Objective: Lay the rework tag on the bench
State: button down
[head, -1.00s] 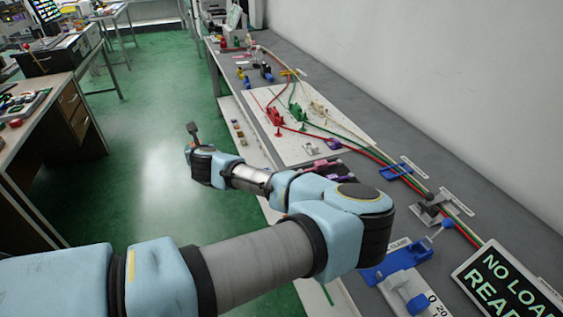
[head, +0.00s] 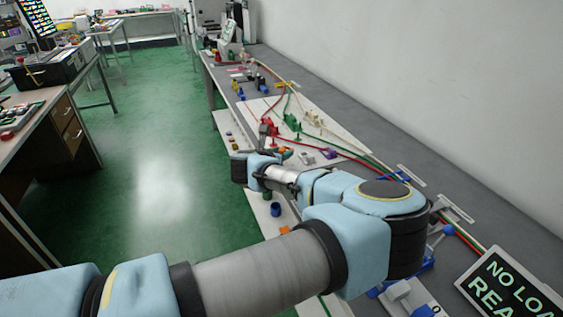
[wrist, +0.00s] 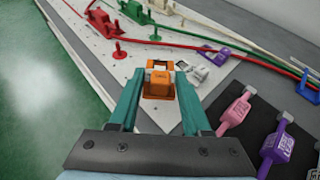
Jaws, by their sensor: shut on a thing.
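An orange tag-like piece (wrist: 158,90) with a small grey bar and a pale label is between the fingertips of my gripper (wrist: 160,77) in the wrist view. Its lettering is too small to read, so I cannot confirm it is the rework tag. My gripper is shut on it, over the pale board (wrist: 98,47) on the bench. I cannot tell whether the piece touches the board. In the head view my arm hides most of the gripper, and the grey bench (head: 350,120) runs along the wall.
Red (wrist: 104,20) and green (wrist: 135,10) lever fixtures with cables stand ahead. A white-and-grey fixture (wrist: 208,67) is close to the right. Pink (wrist: 236,112) and purple (wrist: 276,145) labelled pieces lie on a dark mat. Green floor lies left of the bench.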

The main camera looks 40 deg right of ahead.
notch_tip(320, 180, down, 4)
jog(key=shift+r+p, duration=0.2)
jog(key=shift+p, duration=0.3)
jog(key=shift+f, duration=0.35)
jog(key=shift+f, duration=0.2)
jog(key=shift+c, duration=1.8)
grip_release()
jog(key=shift+r, duration=0.1)
